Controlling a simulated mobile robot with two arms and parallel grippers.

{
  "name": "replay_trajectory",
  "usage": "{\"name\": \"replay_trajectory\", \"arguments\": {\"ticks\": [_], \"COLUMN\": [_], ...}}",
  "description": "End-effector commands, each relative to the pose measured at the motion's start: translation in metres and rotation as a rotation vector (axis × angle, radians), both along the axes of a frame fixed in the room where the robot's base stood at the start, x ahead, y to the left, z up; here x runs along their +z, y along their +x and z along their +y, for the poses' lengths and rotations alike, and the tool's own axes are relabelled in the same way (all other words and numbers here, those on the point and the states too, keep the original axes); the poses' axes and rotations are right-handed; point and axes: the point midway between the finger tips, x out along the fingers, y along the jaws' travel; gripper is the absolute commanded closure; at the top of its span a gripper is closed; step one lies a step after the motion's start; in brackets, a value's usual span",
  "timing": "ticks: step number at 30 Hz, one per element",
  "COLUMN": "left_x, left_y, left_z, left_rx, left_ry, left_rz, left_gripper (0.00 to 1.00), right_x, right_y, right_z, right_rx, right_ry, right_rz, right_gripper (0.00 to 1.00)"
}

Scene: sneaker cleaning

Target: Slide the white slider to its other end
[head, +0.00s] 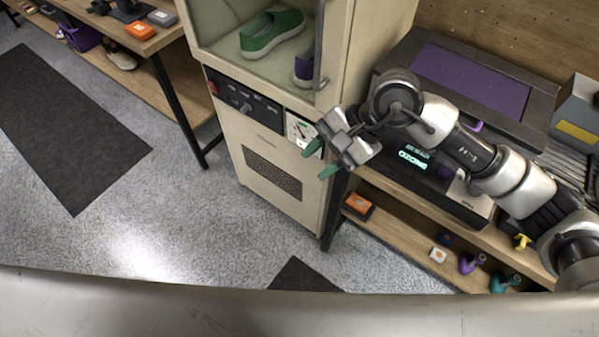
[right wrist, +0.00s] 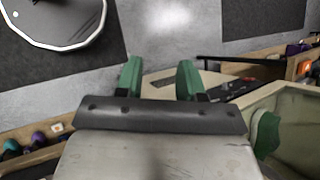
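A beige cabinet (head: 275,165) stands in the middle of the head view with a dark control strip (head: 242,98) on its front. At the strip's right end is a pale panel (head: 301,129) with a small dial or gauge. I cannot make out a separate white slider; it may be too small or hidden by my gripper. My right gripper (head: 320,161) has green fingertips and is just right of and below that panel. In the right wrist view its fingers (right wrist: 158,75) are apart with nothing between them. My left gripper is not in view.
Behind the cabinet's glass sit a green shoe (head: 272,33) and a purple one (head: 303,70). A dark machine (head: 415,165) with a lit "OZONE" label is at the right, above a lower shelf (head: 400,228) of small items.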

Motion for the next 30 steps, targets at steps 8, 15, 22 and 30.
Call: {"name": "replay_trajectory", "arguments": {"ticks": [8, 15, 22, 30], "left_x": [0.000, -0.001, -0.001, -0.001], "left_y": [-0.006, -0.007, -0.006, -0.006], "left_z": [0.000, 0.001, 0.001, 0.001], "left_rx": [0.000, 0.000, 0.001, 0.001], "left_ry": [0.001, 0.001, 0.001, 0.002], "left_rz": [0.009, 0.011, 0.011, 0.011], "left_gripper": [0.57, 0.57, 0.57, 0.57], "right_x": [0.018, 0.025, 0.025, 0.057], "right_y": [-0.017, -0.020, -0.020, -0.034], "right_z": [0.028, 0.035, 0.035, 0.058], "right_rx": [-0.074, -0.100, -0.100, -0.217], "right_ry": [0.211, 0.274, 0.275, 0.543], "right_rz": [0.124, 0.165, 0.164, 0.372], "right_gripper": [0.62, 0.62, 0.62, 0.62]}}
